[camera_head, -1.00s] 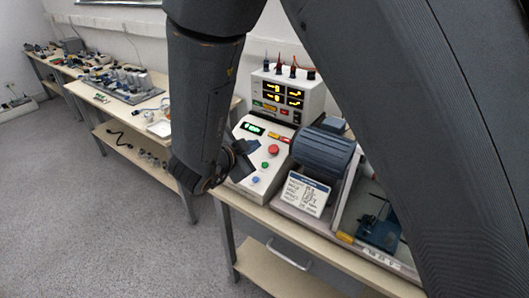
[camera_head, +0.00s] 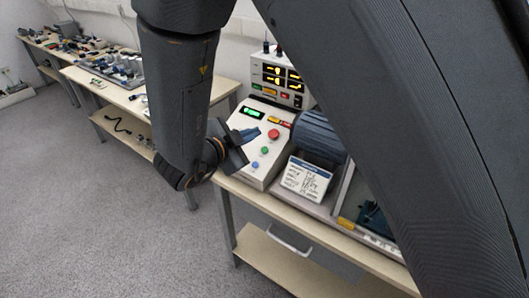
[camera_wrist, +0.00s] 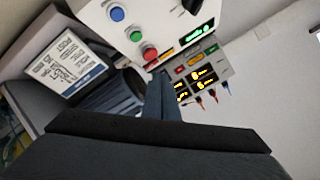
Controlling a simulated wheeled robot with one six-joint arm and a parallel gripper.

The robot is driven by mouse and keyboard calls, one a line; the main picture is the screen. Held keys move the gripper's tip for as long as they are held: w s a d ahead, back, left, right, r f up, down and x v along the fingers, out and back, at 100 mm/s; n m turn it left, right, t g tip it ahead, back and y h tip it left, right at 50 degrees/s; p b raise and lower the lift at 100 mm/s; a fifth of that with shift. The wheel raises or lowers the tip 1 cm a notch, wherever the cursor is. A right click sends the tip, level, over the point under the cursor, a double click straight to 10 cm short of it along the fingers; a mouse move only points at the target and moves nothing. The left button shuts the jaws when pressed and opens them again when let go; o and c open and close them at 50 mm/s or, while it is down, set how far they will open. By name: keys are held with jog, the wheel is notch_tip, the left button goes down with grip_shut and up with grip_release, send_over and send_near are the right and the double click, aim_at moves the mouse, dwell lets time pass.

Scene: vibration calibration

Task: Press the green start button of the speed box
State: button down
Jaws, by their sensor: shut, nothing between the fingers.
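The speed box (camera_head: 243,157) is a pale box with a sloping panel on the bench. Its green start button (camera_head: 264,150) sits between a blue button (camera_head: 255,164) and a larger red button (camera_head: 274,133). My gripper (camera_head: 256,133) is shut and empty, left of the red and green buttons in the head view and apparently above the panel. In the wrist view, the shut fingers (camera_wrist: 160,77) point toward the red button (camera_wrist: 150,53), with the green button (camera_wrist: 135,34) beyond it and the blue button (camera_wrist: 117,14) farther. I see no contact with the green button.
A meter unit (camera_head: 268,68) with lit yellow displays stands behind the box. A dark motor (camera_head: 319,135) and a white label plate (camera_head: 304,178) are right of it. Another bench (camera_head: 90,75) with parts stands at the left. The grey floor (camera_head: 90,220) is clear.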

aim_at(265, 150)
jog(key=f+b, duration=0.1)
jog(key=f, duration=0.1)
jog(key=w+d+f+b, duration=0.1)
jog(key=b, duration=0.1)
jog(key=w+f+b, duration=0.1)
jog(key=f, duration=0.1)
jog(key=shift+w+d+f, duration=0.1)
jog(key=shift+d+f, duration=0.05)
jog(key=shift+f, duration=0.15)
jog(key=shift+w+d+f+b, duration=0.1)
jog(key=shift+w+f+b, duration=0.05)
jog(key=shift+f+b, duration=0.2)
jog(key=shift+f, duration=0.1)
dwell(1.4)
jog(key=shift+w+f, duration=0.15)
jog(key=shift+f, duration=0.1)
jog(key=shift+w+d+f, duration=0.15)
jog(key=shift+f, duration=0.2)
dwell(0.7)
jog(key=shift+r, duration=0.1)
jog(key=shift+s+r+p, duration=0.3)
jog(key=shift+r+p, duration=0.35)
